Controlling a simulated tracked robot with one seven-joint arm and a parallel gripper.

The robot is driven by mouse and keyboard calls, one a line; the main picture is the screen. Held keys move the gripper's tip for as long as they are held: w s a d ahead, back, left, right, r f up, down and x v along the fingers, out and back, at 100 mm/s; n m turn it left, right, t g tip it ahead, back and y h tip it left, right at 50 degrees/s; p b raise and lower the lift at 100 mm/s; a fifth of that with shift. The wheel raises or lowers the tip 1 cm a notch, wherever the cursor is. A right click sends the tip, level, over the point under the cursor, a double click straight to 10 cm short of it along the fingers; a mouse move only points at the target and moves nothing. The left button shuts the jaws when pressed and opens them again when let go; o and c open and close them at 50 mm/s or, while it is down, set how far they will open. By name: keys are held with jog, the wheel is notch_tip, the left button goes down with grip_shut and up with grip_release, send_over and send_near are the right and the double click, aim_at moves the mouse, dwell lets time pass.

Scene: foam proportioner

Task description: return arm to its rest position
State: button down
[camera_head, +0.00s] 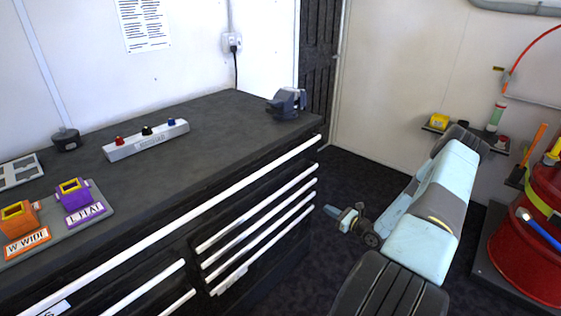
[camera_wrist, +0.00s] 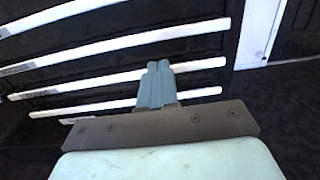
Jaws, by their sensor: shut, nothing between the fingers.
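My arm stretches down in the right half of the head view, over the floor beside the workbench. My gripper (camera_head: 333,212) is at its lower end, low in front of the bench drawers and apart from them. In the wrist view my gripper (camera_wrist: 159,66) shows its two fingers together, with nothing between them. White drawer handles (camera_wrist: 120,80) lie beyond the fingers in that view.
The dark workbench (camera_head: 215,140) fills the left, bearing a vise (camera_head: 287,103), a labelled rail (camera_head: 147,139) and orange (camera_head: 20,222) and purple (camera_head: 74,192) holders. A red drum (camera_head: 530,240) and small shelf (camera_head: 470,136) stand right. Floor shows between bench and drum.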

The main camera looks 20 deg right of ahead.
jog(key=shift+r, duration=0.1)
jog(key=s+a+r+n+g, duration=0.2)
jog(key=a+r+n+g, duration=0.35)
jog(key=r, duration=0.55)
jog(key=s+a+r+n+g+y, duration=0.15)
jog(key=a+r+n+g, duration=0.4)
jog(key=r, duration=0.55)
jog(key=s+a+r+n+g, duration=0.3)
jog(key=a+r+n, duration=0.4)
jog(key=r, duration=0.4)
jog(key=s+a+r+n+t+h, duration=0.1)
jog(key=s+r+n+h, duration=0.4)
jog(key=s+r, duration=0.5)
jog(key=s+a+r+n+t+h, duration=0.2)
jog(key=s+r+n+h, duration=0.3)
jog(key=s+r, duration=0.6)
jog(key=shift+s+a+r+n+t+h, duration=0.25)
jog(key=shift+s+n+t, duration=0.5)
jog(key=shift+s, duration=1.85)
jog(key=shift+d, duration=0.1)
